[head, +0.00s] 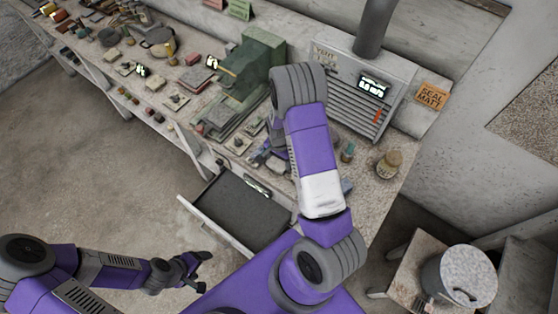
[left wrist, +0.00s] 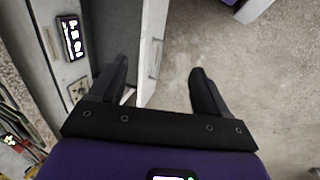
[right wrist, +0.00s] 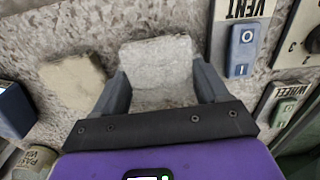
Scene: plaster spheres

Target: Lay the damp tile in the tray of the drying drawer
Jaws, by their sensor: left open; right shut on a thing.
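The damp tile (right wrist: 158,62), a pale grey rough slab, is between the fingers of my right gripper (right wrist: 162,84), which is shut on it over the speckled bench. In the head view my right gripper (head: 262,155) is partly hidden by my arm, and I cannot make out the tile there. The drying drawer (head: 238,212) is pulled out below the bench edge, showing a dark, empty-looking tray floor. My left gripper (head: 196,270) is open and empty, in front of the drawer and to its left. The drawer front with its handle (left wrist: 154,58) shows beyond its fingers in the left wrist view.
A beige tile (right wrist: 72,80) and a blue block (right wrist: 14,110) lie beside the held tile. A vent switch (right wrist: 241,50) is at right. A green machine (head: 250,75) and vent box (head: 360,90) stand at the back. A stool (head: 410,265) stands right. Floor at left is clear.

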